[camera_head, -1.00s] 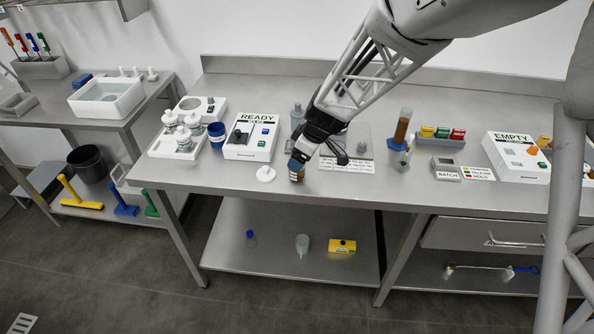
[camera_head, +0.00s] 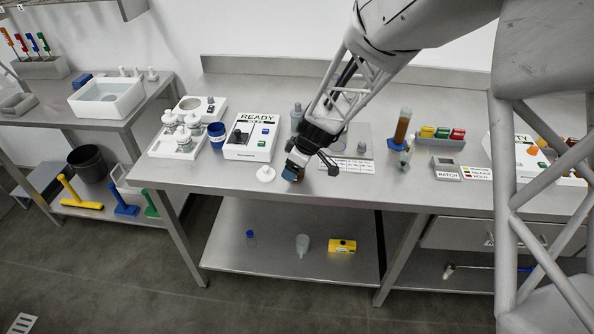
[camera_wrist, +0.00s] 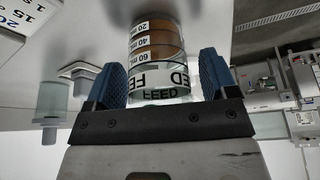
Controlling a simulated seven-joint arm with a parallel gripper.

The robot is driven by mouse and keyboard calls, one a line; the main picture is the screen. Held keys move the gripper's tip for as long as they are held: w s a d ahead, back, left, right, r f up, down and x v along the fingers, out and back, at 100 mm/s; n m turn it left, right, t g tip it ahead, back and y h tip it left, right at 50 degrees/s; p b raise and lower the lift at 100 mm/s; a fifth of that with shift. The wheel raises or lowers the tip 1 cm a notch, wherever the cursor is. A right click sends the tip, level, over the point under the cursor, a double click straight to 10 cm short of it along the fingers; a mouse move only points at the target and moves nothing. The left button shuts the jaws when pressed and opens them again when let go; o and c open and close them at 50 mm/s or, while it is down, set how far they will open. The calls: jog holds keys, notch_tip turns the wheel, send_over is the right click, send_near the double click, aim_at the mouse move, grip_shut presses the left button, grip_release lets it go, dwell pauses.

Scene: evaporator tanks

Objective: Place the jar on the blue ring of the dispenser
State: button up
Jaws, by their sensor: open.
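The jar (camera_wrist: 158,62) is clear, with brown contents, a FEED label and volume marks. In the wrist view it stands between the two blue fingers of my gripper (camera_wrist: 163,85), which is open, with a narrow gap on the right; contact on the left is unclear. In the head view my gripper (camera_head: 293,172) is low at the front edge of the bench and hides most of the jar. The dispenser (camera_head: 402,128), a brown upright column, stands to the right on the bench. Its blue ring (camera_head: 398,146) shows near its foot.
A white lid-like disc (camera_head: 265,173) lies just left of my gripper. The READY device (camera_head: 251,137) is behind it. A grey-topped bottle (camera_head: 297,113) stands behind my gripper.

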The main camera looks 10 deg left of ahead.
jog(key=shift+c, duration=0.2)
jog(key=c, duration=1.1)
jog(key=shift+c, duration=0.2)
jog(key=shift+r, duration=0.15)
jog(key=shift+r, duration=0.9)
jog(key=shift+s+d+r, duration=0.1)
jog(key=shift+s+r, duration=0.15)
jog(key=shift+r, duration=0.55)
jog(key=s+d, duration=0.3)
jog(key=s, duration=0.4)
jog(key=s+d+r, duration=0.1)
jog(key=s+d, duration=0.2)
jog(key=s, duration=0.4)
jog(key=shift+s+r, duration=0.15)
